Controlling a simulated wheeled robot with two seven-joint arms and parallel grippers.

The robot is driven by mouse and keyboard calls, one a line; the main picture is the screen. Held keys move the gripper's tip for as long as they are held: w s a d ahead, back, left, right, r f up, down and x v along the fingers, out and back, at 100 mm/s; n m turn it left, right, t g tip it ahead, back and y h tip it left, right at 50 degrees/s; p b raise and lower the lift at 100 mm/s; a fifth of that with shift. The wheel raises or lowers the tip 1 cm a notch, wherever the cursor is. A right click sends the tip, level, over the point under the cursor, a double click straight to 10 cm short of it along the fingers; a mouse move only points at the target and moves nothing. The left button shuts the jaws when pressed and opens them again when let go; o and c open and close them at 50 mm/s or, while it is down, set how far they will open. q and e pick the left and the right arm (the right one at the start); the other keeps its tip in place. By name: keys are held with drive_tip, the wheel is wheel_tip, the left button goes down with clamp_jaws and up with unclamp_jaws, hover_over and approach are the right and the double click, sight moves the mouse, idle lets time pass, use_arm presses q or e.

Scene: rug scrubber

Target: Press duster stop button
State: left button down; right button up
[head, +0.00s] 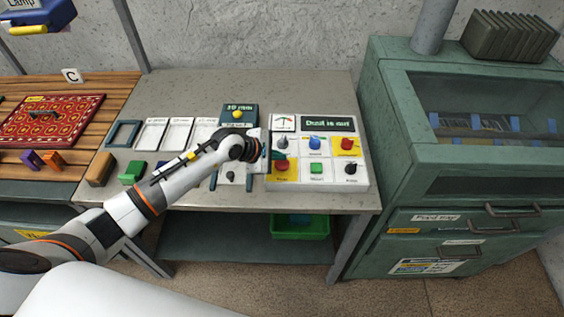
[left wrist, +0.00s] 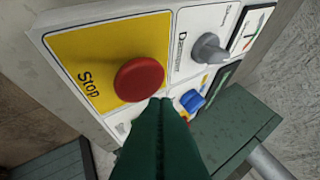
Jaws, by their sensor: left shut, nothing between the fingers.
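The white control panel (head: 358,180) sits on the grey bench. The red round Stop button (left wrist: 139,79) is on a yellow plate at the panel's lower left; it also shows in the head view (head: 282,165). My left gripper (head: 266,155) is at the panel's left side, close to the button. In the left wrist view its green fingers (left wrist: 160,103) are shut and empty, with tips just beside the button's lower right edge. I cannot tell whether they touch it. My right gripper is not in view.
The panel also carries a grey knob (left wrist: 210,47), a blue control (head: 315,142), another red control on yellow (head: 347,143), a green button (head: 316,168) and a black knob (head: 351,168). A green cabinet (head: 378,130) stands to the right. White trays (head: 175,133) lie left of my gripper.

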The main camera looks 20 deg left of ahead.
sight(279, 166)
use_arm(q)
drive_tip(key=shift+f, duration=0.1)
idle(0.8)
drive_tip(key=shift+f+b, duration=0.35)
drive_tip(key=shift+b, duration=0.2)
drive_tip(key=shift+f+b, duration=0.55)
idle(0.5)
drive_tip(key=shift+r, duration=0.15)
drive_tip(key=shift+r+p, duration=0.55)
drive_tip(key=shift+r, duration=0.25)
drive_tip(key=shift+r+p, duration=1.5)
drive_tip(key=shift+r, duration=1.05)
drive_tip(key=shift+d, duration=0.1)
